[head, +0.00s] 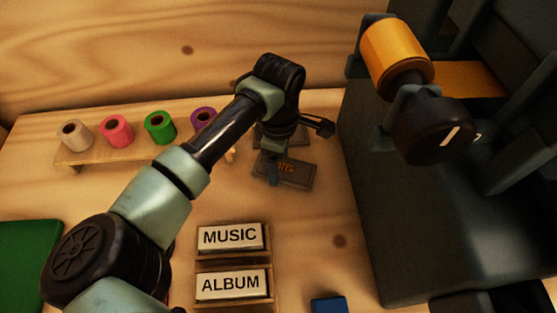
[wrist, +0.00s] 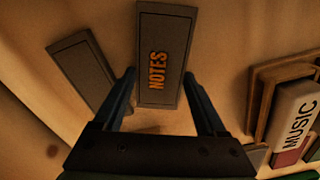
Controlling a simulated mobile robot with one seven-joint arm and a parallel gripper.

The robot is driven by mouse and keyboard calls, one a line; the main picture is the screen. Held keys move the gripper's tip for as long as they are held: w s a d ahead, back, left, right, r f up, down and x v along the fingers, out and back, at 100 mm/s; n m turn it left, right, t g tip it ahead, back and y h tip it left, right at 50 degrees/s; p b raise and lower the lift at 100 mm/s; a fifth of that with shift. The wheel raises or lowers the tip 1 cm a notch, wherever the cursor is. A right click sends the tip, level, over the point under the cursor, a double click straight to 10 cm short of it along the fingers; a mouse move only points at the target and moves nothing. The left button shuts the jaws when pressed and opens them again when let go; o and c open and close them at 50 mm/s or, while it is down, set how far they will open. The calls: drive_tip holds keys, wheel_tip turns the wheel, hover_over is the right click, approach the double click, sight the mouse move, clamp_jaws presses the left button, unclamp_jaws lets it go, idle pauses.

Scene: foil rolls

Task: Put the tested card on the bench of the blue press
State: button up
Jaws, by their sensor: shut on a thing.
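A dark grey card (head: 297,179) with orange NOTES lettering lies at the middle of the table in the head view. In the wrist view the card (wrist: 165,30) sits between the two fingers of my gripper (wrist: 160,78), which is shut on its long sides. In the head view my gripper (head: 270,170) is partly hidden behind my arm. A large dark press (head: 385,220) stands at the right, with an orange-gold roll (head: 395,55) mounted on it. I cannot make out its bench clearly.
A plain dark grey card (wrist: 83,72) lies beside the lettered one. A wooden rack (head: 85,157) holds several foil rolls. Blocks reading MUSIC (head: 230,237) and ALBUM (head: 230,284) sit in wooden holders in front. A green mat (head: 25,265) lies at the left.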

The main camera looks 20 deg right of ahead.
drive_tip(key=o, duration=1.3)
drive_tip(key=shift+f, duration=0.1)
wheel_tip(320, 180, up, 12)
drive_tip(key=shift+r+p, duration=0.2)
drive_tip(key=shift+p, duration=0.35)
